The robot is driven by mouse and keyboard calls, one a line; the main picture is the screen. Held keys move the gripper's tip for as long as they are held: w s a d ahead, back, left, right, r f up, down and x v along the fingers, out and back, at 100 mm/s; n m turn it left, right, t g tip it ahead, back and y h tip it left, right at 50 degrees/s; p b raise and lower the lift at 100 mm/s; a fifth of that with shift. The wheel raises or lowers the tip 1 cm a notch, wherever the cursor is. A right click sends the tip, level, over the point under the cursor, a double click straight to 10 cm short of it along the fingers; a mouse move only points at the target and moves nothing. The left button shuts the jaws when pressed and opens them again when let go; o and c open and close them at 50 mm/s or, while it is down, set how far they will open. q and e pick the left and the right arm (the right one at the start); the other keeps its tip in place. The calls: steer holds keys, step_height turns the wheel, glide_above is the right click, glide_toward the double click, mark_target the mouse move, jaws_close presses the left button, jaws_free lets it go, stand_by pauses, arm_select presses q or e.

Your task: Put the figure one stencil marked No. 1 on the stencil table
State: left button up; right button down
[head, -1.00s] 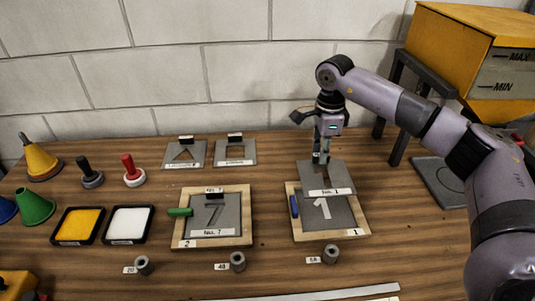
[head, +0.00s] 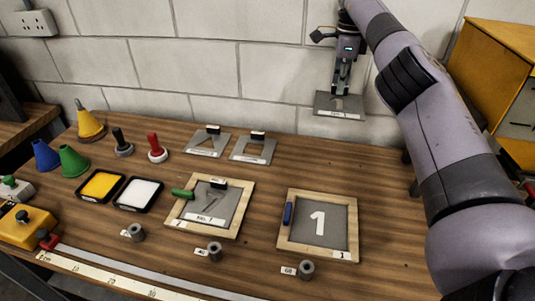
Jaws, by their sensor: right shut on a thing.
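The grey stencil plate (head: 332,105) with a white label along its lower edge hangs from my right gripper (head: 341,90), which is shut on it. The label is too small to read surely now; earlier it reads No. 1. The plate is held up in front of the block wall, above the back of the wooden table. Below it, the wooden frame marked 1 (head: 284,236) holds a grey panel (head: 338,238) bearing a white figure 1. I cannot tell which surface is the stencil table. My left gripper is not in view.
The frame marked 2 (head: 231,233) holds a stencil. Two small stencils (head: 204,148) (head: 249,156) lie at the back. Cones (head: 75,163), stampers (head: 157,150) and paint trays (head: 138,196) stand left. Another wooden surface (head: 20,128) is at far left. A yellow cabinet (head: 490,75) is right.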

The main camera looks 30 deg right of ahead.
steer(key=f, duration=0.2)
steer(key=f+b, duration=0.1)
steer(key=shift+s+d+f, duration=0.15)
steer(key=shift+s+f, duration=0.05)
steer(key=shift+f, duration=0.15)
step_height(320, 180, down, 7)
glide_above(329, 149)
step_height(329, 149, down, 4)
steer(key=shift+s, duration=0.1)
steer(key=shift+f, duration=0.5)
step_height(329, 149, down, 4)
steer(key=shift+f+p, duration=0.1)
steer(key=shift+p, duration=0.35)
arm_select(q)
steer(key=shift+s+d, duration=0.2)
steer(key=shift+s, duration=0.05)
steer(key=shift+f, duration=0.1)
arm_select(e)
steer(key=c, duration=1.7)
jaws_free()
steer(key=shift+o, duration=0.5)
